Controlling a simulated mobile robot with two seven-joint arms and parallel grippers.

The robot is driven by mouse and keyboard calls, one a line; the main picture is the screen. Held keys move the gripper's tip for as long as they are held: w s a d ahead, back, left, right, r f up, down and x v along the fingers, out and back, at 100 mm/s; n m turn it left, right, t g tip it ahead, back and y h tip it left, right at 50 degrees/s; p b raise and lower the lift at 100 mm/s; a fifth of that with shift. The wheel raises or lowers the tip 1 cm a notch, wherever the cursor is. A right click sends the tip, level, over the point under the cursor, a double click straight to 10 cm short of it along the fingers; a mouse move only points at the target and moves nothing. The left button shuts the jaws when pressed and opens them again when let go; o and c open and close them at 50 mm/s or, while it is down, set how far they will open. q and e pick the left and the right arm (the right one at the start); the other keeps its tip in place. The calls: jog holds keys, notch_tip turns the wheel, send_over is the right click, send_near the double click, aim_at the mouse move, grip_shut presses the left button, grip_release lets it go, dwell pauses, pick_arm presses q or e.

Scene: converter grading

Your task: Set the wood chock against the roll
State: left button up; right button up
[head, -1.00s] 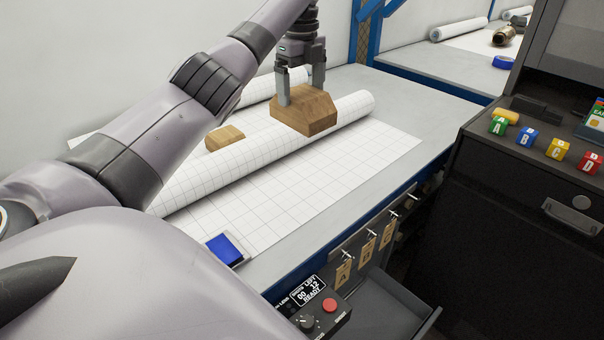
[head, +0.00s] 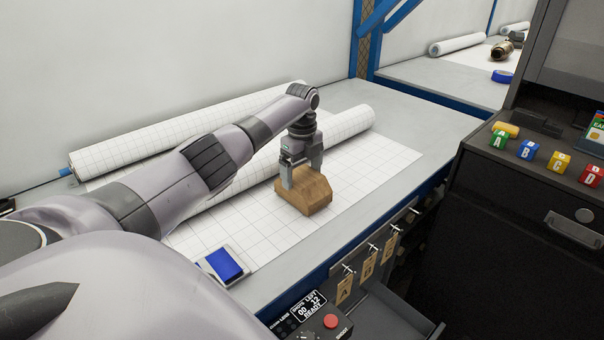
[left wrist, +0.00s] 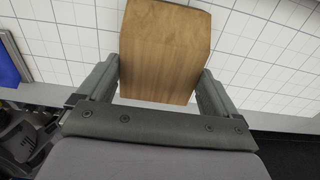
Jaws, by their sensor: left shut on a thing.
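My left gripper (head: 301,177) is shut on the wood chock (head: 306,193), a brown block with sloped corners. The chock is on the near side of the front gridded roll (head: 345,128), low over the gridded sheet. I cannot tell whether it touches the sheet or the roll. In the left wrist view the chock (left wrist: 165,50) sits between both fingers, with gridded paper behind it. My arm hides much of the front roll's left part. My right gripper is not in view.
A second gridded roll (head: 150,140) lies along the wall. A blue-topped pad (head: 224,264) lies on the sheet's near left edge. Tagged hooks (head: 367,270) and a control box with a red button (head: 330,321) line the bench front. Lettered cubes (head: 528,150) stand on a dark cabinet at right.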

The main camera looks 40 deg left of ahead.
aim_at(302, 175)
pick_arm(q)
jog(key=shift+f, duration=0.4)
jog(key=shift+f, duration=0.1)
jog(key=o, duration=1.4)
jog(key=shift+f, duration=0.1)
notch_tip(302, 175, up, 12)
jog(key=shift+r, duration=0.25)
jog(key=shift+f, duration=0.1)
